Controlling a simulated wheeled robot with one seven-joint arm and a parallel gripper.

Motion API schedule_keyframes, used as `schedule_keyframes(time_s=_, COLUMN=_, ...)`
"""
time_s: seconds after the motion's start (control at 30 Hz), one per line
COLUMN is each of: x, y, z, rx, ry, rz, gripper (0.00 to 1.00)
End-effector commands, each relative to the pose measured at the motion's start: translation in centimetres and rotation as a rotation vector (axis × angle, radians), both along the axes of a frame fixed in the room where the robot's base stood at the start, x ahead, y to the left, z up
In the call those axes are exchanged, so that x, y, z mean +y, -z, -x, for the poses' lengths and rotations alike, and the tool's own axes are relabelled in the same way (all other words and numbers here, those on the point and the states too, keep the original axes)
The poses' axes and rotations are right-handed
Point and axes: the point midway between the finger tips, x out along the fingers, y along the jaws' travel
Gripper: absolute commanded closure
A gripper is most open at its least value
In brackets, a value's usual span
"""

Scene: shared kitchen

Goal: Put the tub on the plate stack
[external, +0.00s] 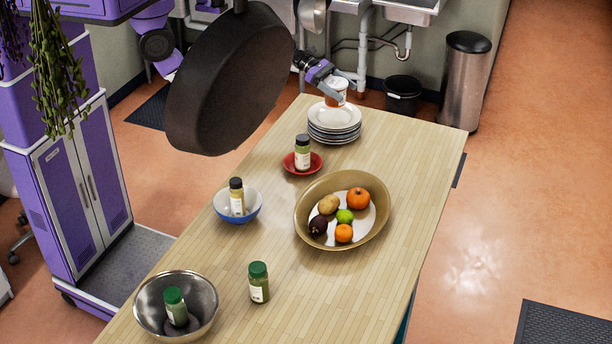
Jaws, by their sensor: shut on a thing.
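The tub (337,88) is small, white and orange-brown, and shows at the far end of the table. My gripper (334,94) is shut on it, with the fingers at its side. The plate stack (334,124) is several white plates piled on the far end of the wooden table. The tub is over the top plate in the picture, toward its back edge; I cannot tell whether it touches the plate. Part of my arm is hidden behind a large dark hanging pan.
The pan (232,78) hangs in front of my arm. A red saucer (316,168) with a jar stands near the stack. A blue bowl (254,214), a fruit bowl (377,222), a metal bowl (211,315) and a green-lidded jar (259,289) stand nearer. The table's right side is clear.

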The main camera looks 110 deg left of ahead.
Motion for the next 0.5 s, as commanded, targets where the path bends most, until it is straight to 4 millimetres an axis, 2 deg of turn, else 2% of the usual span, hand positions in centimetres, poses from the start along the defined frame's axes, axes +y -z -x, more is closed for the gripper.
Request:
schedule_keyframes(time_s=0.13, x=0.0, y=0.8, z=0.0, rx=-0.001, ry=-0.001, rz=0.000, gripper=0.80)
schedule_keyframes(time_s=0.37, x=0.0, y=4.0, z=0.0, rx=0.001, ry=0.000, rz=0.001, gripper=0.80)
schedule_keyframes(time_s=0.5, x=0.0, y=4.3, z=0.0, rx=-0.002, ry=-0.001, rz=-0.002, gripper=0.80)
